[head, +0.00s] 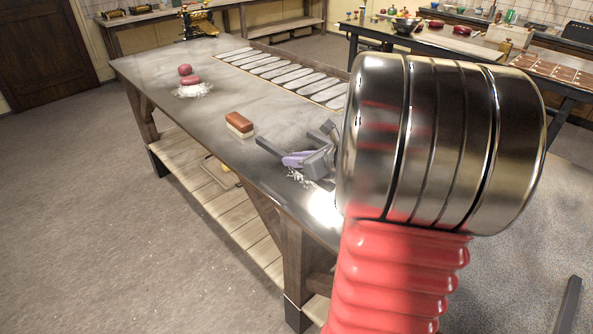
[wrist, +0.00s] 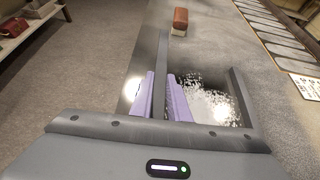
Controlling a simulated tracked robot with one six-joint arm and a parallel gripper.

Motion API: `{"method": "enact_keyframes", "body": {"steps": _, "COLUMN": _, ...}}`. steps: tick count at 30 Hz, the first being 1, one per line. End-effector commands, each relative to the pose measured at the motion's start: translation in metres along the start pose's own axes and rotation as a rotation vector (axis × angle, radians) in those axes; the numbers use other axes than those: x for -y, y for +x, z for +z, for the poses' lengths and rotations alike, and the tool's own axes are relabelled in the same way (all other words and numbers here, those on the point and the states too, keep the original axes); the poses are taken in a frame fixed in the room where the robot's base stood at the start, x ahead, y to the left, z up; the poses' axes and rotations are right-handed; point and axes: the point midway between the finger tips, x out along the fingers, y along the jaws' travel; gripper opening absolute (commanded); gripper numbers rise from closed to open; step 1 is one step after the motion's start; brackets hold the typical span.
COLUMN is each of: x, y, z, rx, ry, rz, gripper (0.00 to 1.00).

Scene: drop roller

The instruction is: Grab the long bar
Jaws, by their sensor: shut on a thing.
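A purple bar (head: 297,159) is at my gripper (head: 298,140), low over the near part of the metal-topped table. In the wrist view the purple bar (wrist: 178,100) shows on both sides of the left finger of my gripper (wrist: 200,55), close to the palm. White powder lies on the table beneath, between the fingers.
A brown and cream block (head: 239,125) lies on the table (head: 150,72) beyond my gripper. Farther off, reddish pieces (head: 190,81) sit on white powder. A row of grey slots (head: 285,72) runs along the far side. The table's left edge is close, with open floor beyond.

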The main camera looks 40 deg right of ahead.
Motion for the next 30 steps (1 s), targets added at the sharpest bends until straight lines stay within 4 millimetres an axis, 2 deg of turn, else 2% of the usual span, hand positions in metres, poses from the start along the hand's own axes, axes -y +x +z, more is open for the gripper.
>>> {"method": "enact_keyframes", "body": {"steps": 3, "x": 0.001, "y": -0.008, "z": 0.016, "rx": 0.005, "ry": -0.005, "rz": -0.002, "gripper": 0.0}}
{"method": "enact_keyframes", "body": {"steps": 9, "x": 0.0, "y": -0.013, "z": 0.025, "rx": 0.004, "ry": -0.002, "rz": -0.001, "gripper": 0.0}}
{"method": "enact_keyframes", "body": {"steps": 30, "x": -0.003, "y": -0.011, "z": 0.027, "rx": 0.003, "ry": -0.003, "rz": 0.003, "gripper": 0.0}}
